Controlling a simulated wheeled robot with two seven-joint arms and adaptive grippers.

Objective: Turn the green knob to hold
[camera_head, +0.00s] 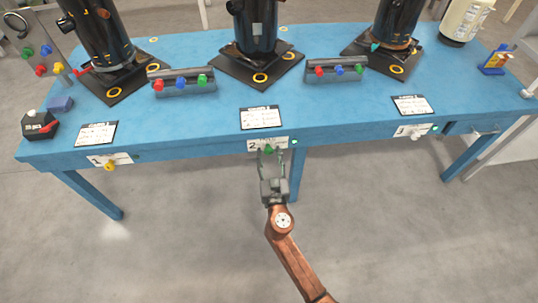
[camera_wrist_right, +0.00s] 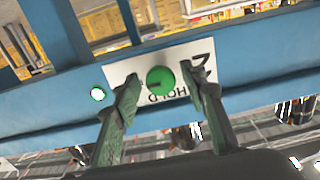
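The green knob (camera_head: 268,149) sits on the white label plate marked 2 (camera_head: 253,144) on the front edge of the blue table. In the right wrist view the knob (camera_wrist_right: 160,79) is round, with a small dark mark on its left part. The word HOLD shows upside down below it, partly hidden by a finger. My right gripper (camera_head: 270,156) is open, with one finger on each side of the knob. Gaps show between knob and fingers in the wrist view; I cannot tell whether the tips reach its depth. My left gripper is out of view.
A yellow knob (camera_head: 110,166) on plate 1 and a white knob (camera_head: 414,135) sit along the same edge. A lit green lamp (camera_head: 294,141) is beside the green knob. Black cylinders and valve blocks stand on the table (camera_head: 190,115). The floor in front is clear.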

